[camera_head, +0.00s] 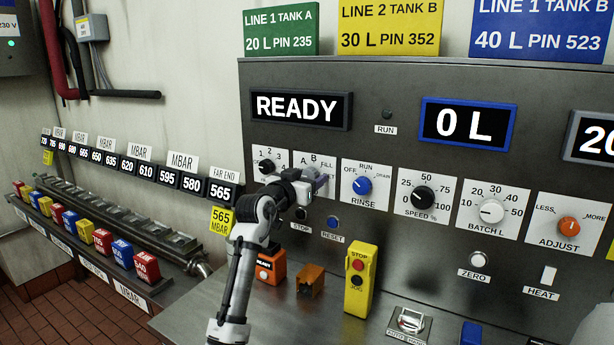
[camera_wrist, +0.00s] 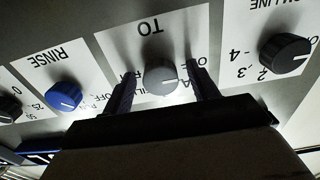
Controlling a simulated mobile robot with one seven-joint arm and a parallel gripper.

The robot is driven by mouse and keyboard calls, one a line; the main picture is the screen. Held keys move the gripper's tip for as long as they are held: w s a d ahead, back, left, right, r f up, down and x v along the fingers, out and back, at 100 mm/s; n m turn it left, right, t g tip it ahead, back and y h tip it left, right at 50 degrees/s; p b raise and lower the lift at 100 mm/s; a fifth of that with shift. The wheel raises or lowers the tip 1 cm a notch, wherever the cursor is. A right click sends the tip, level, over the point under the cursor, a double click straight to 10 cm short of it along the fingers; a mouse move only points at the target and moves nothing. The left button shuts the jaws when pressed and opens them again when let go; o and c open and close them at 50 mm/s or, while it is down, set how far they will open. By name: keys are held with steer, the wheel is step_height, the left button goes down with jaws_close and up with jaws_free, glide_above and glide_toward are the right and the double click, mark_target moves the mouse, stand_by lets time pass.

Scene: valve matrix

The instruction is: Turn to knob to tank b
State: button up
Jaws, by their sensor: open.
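The grey TO knob (camera_wrist: 160,78) sits on a white label plate in the wrist view, which shows the panel upside down. Its pale pointer line points right in that view, near the letter A. My gripper (camera_head: 318,183) is at this knob's plate in the head view and covers the knob there; the letters A, B and FILL show above it. In the wrist view my open fingers stand on either side of the knob, with visible gaps. The B letter is hidden in the wrist view.
The blue RINSE knob (camera_head: 363,186) and a black selector knob (camera_wrist: 284,54) flank the TO knob. STOP and RESET (camera_head: 333,222) buttons are below. An orange box (camera_head: 269,268) and a yellow STOP/JOG box (camera_head: 359,280) stand on the bench. The display (camera_head: 301,107) reads READY.

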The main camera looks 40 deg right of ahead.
steer(key=c, duration=1)
steer(key=shift+f+m+b, duration=0.1)
steer(key=shift+m+b, duration=0.2)
steer(key=shift+b, duration=0.2)
steer(key=m+b, duration=0.7)
steer(key=m, duration=0.9)
steer(key=shift+w+m, duration=0.15)
steer(key=shift+m, duration=0.55)
